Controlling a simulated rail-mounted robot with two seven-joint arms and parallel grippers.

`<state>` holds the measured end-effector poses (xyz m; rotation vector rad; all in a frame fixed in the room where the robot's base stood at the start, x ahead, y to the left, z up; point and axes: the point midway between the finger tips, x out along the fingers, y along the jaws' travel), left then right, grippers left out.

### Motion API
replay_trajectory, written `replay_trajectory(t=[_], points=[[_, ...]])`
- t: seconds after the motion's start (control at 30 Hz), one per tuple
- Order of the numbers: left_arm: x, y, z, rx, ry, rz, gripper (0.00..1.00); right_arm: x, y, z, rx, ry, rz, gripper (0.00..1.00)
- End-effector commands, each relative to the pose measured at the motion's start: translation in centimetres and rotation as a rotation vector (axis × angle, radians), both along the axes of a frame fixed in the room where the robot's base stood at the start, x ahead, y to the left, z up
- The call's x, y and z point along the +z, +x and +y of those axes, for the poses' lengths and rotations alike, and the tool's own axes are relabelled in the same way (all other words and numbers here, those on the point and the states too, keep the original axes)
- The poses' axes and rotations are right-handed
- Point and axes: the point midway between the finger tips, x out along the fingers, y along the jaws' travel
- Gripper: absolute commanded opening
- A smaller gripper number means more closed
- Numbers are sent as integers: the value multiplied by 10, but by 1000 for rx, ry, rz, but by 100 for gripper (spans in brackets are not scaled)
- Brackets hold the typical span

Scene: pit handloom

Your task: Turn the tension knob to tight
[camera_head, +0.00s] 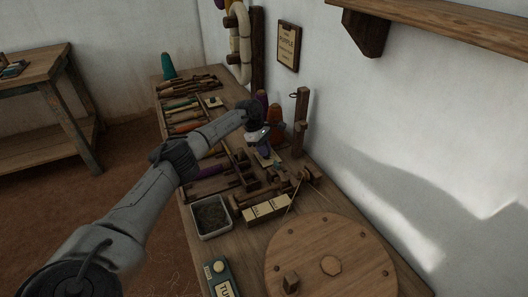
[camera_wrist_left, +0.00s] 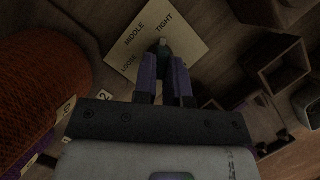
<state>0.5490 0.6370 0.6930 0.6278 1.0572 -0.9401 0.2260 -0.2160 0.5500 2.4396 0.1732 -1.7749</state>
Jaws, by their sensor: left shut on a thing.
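A cream dial plate (camera_wrist_left: 190,38) lettered LOOSE, MIDDLE and TIGHT lies on the bench in the left wrist view. The dark greenish tension knob (camera_wrist_left: 164,46) stands over the plate, its visible tip toward the TIGHT lettering. My left gripper (camera_wrist_left: 165,62) is shut on the knob, with one purple finger on each side. The fingers hide the knob's lower part. In the head view my left arm reaches over the bench to the plate, and the wrist hides most of the knob. My right gripper is not in view.
An orange-red thread cone (camera_wrist_left: 38,75) stands close left of the gripper. Wooden boxes (camera_wrist_left: 275,65) stand close on the right. A metal tray (camera_head: 211,216), labelled cream blocks (camera_head: 266,209) and a round wooden disc (camera_head: 330,255) lie nearer on the bench. The wall bounds the right side.

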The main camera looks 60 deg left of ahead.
Motion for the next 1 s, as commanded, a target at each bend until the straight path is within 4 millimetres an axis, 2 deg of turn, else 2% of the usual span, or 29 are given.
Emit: replay_trajectory(t=[0.3, 0.77, 0.8, 1.0], points=[[0, 1, 1, -78, 0, 0, 0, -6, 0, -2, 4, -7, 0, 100], [0, 1, 0, -90, 1, 0, 0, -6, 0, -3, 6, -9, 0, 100], [0, 1, 0, -90, 1, 0, 15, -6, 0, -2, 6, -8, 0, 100], [0, 1, 0, -89, 1, 0, 34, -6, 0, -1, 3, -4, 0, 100]])
